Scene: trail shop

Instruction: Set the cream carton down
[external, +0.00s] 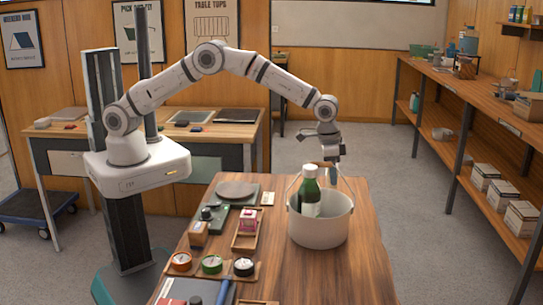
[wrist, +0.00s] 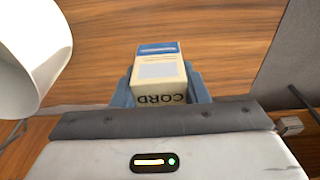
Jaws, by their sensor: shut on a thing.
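The cream carton (wrist: 158,72) has a blue band and upside-down lettering that reads CORD. In the wrist view it sits between the two blue fingers of my gripper (wrist: 160,90), which is shut on it. Wood grain lies beyond it; I cannot tell whether the carton touches the wood. In the external view my gripper (external: 332,172) points down at the far end of the wooden table (external: 335,275), behind the white pot (external: 320,232). The carton is not distinguishable there, likely behind the pot and bottle.
The pot holds a green bottle (external: 311,195). Its white wall (wrist: 30,60) is close on the left in the wrist view, and a grey surface (wrist: 295,60) is at right. Tins (external: 212,264) and trays crowd the table's left side. The near right tabletop is clear.

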